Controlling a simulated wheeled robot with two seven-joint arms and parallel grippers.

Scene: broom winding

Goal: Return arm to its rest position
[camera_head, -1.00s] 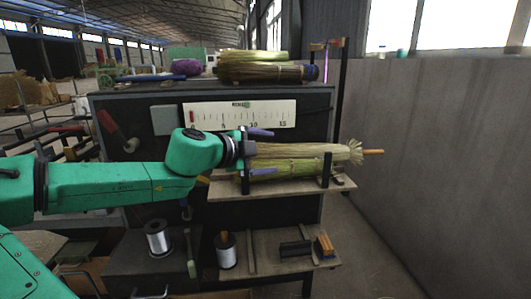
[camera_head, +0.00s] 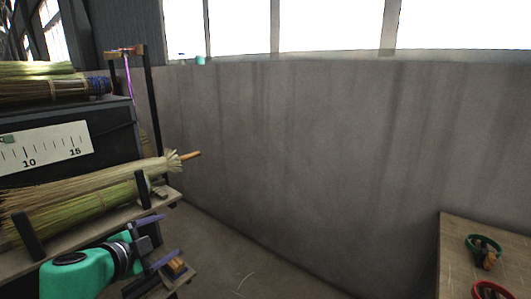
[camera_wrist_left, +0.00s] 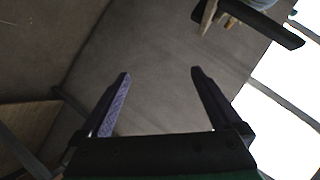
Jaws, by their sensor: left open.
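My left gripper (camera_head: 160,240) is at the lower left of the head view, in front of the shelf's right end. Its two purple fingers are apart. My green left arm (camera_head: 85,272) comes in from the lower left. Two straw bundles (camera_head: 85,190) lie on the rack shelf behind and above the arm, against dark upright posts. The upper one has a wooden handle end (camera_head: 190,155) sticking out to the right. My right gripper is out of view.
A grey wall (camera_head: 290,150) with windows fills the middle. Open floor (camera_head: 230,265) lies right of the rack. A wooden table (camera_head: 455,250) with a green bowl (camera_head: 484,244) and a red bowl (camera_head: 490,290) is at the lower right. More straw (camera_head: 50,88) lies on the rack top.

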